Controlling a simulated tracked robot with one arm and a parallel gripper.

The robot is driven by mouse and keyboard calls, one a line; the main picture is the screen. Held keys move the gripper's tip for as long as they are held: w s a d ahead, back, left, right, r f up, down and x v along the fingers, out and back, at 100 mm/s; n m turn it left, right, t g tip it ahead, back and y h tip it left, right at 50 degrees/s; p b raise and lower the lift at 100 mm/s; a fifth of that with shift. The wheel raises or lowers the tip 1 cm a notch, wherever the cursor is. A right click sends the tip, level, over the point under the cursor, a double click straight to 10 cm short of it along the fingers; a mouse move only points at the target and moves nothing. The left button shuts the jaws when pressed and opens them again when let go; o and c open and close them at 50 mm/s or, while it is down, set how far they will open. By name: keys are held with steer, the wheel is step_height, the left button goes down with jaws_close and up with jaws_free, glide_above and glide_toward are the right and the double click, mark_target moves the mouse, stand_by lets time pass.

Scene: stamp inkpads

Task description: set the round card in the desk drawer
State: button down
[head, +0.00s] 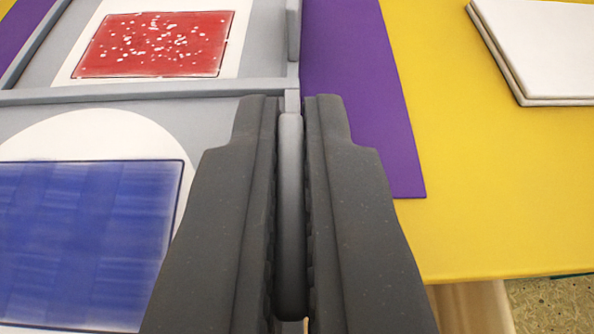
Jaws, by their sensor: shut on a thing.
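A round white card (92,133) shows at the left, with a dark-edged blue rectangle (85,240) over most of it. It lies within a grey-walled, divided tray (150,92); I cannot tell whether this is the desk drawer. My gripper (291,110) is to the right of the round card and apart from it. Its dark jaws are shut on an upright-looking grey rounded bar (291,210). I cannot tell what the bar belongs to, and the jaws hide its sides. No other drawer can be made out.
Behind the divider lies a white card (245,50) with a speckled red rectangle (155,43). A purple mat (360,110) borders the tray on a yellow tabletop (480,190). A white slab (545,50) lies at the far right. The yellow top is clear between mat and slab.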

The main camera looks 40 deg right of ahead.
steer(key=shift+f, duration=0.45)
steer(key=c, duration=1.6)
jaws_free()
steer(key=shift+r, duration=0.1)
steer(key=shift+r, duration=0.3)
steer(key=shift+s+a+r, duration=0.15)
steer(key=shift+r, duration=0.1)
steer(key=p+v, duration=0.1)
steer(key=v, duration=1)
steer(key=shift+s+a, duration=0.15)
steer(key=shift+s, duration=0.1)
